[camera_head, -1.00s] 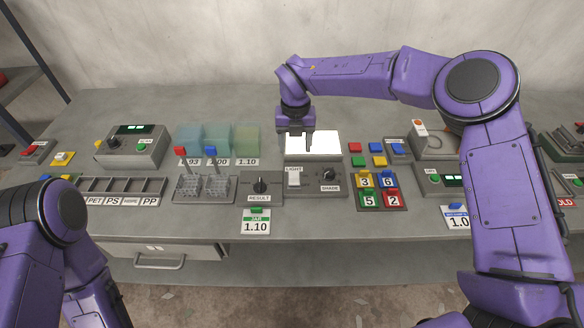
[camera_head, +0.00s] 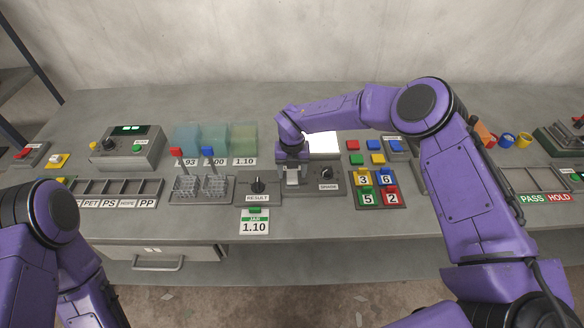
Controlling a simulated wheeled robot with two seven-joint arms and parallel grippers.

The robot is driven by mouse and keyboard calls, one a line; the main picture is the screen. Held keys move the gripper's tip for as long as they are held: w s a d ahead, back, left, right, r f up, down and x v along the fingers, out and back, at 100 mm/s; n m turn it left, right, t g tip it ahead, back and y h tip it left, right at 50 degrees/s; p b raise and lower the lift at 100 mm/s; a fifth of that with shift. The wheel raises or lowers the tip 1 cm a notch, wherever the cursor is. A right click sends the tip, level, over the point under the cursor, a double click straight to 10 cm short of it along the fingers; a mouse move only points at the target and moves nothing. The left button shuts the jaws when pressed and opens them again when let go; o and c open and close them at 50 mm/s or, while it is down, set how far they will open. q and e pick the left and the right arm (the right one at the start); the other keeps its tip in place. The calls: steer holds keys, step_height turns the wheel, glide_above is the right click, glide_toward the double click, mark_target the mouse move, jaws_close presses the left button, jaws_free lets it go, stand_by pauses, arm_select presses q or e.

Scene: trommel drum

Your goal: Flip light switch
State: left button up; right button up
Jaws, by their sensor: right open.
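The light switch (camera_head: 292,175) is a white rocker on a grey panel, left of the black GRADE dial. Its LIGHT label is hidden behind my right gripper. My right gripper (camera_head: 293,184) points down at the switch, with its open fingers around or just in front of it; I cannot tell whether they touch. The white light panel (camera_head: 323,143) behind the switch is bright and partly covered by my right arm. My left arm shows at the lower left, but its gripper is out of the picture.
Red and blue levers (camera_head: 209,153) stand further left. Coloured number blocks (camera_head: 378,188) sit to the right.

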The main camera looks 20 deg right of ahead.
steer(key=shift+s, duration=0.1)
steer(key=c, duration=1)
steer(key=t+b, duration=0.1)
steer(key=b, duration=0.1)
steer(key=t+b, duration=0.1)
steer(key=b, duration=0.1)
steer(key=s+t+h+b, duration=0.1)
steer(key=b, duration=0.1)
steer(key=shift+a+f+t, duration=0.2)
steer(key=shift+f+t, duration=0.05)
steer(key=shift+t, duration=0.15)
steer(key=shift+c, duration=0.2)
steer(key=shift+r+b, duration=0.2)
steer(key=shift+b, duration=0.35)
steer(key=shift+r+t, duration=0.25)
steer(key=shift+t, duration=0.05)
steer(key=o, duration=1)
steer(key=shift+o, duration=0.2)
